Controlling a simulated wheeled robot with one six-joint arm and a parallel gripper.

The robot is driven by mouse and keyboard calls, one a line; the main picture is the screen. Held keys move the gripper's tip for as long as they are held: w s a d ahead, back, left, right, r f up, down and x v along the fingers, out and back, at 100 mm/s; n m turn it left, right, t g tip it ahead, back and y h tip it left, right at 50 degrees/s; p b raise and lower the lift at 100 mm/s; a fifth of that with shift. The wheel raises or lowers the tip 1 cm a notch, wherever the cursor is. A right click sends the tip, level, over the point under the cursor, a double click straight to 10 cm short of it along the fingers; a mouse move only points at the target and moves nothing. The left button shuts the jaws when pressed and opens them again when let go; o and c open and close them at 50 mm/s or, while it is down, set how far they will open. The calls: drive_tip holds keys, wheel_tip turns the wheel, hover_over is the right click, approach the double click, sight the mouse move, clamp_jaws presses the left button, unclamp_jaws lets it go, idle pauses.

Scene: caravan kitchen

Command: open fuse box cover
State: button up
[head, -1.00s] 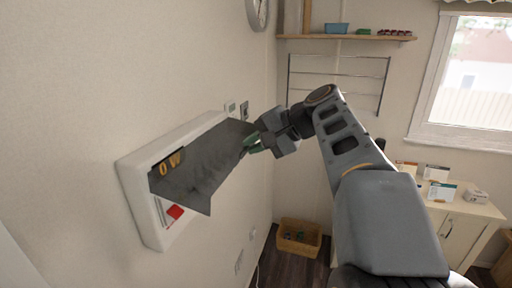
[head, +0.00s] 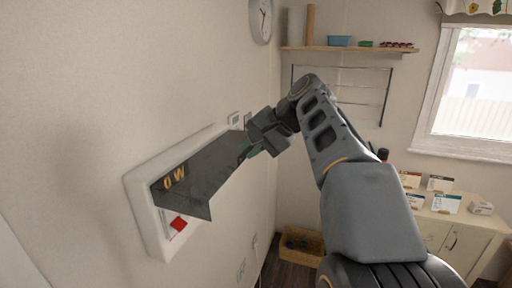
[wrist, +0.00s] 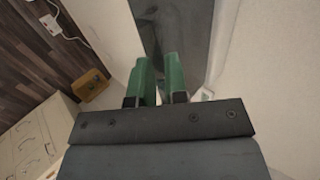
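The fuse box (head: 150,223) is a white casing on the left wall. Its dark, see-through cover (head: 208,172) stands swung outward at an angle, with the lower front of the box showing below it. A red switch (head: 179,223) shows inside, and yellow marks show at the cover's left end. My gripper (head: 247,151) is at the far right end of the cover. In the wrist view, my gripper's two green fingers (wrist: 160,75) stand a little apart, with the dark cover (wrist: 175,25) right beyond them. Whether they touch it is hard to tell.
A wicker basket (head: 301,246) sits on the floor in the far corner. A cabinet (head: 455,232) with small boxes stands at the right below the window. A wall shelf (head: 350,49) and a wire rack are behind my arm.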

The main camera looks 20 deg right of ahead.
drive_tip(key=o, duration=0.3)
drive_tip(key=shift+w+a+f, duration=0.25)
drive_tip(key=shift+r, duration=0.15)
drive_tip(key=v, duration=1.4)
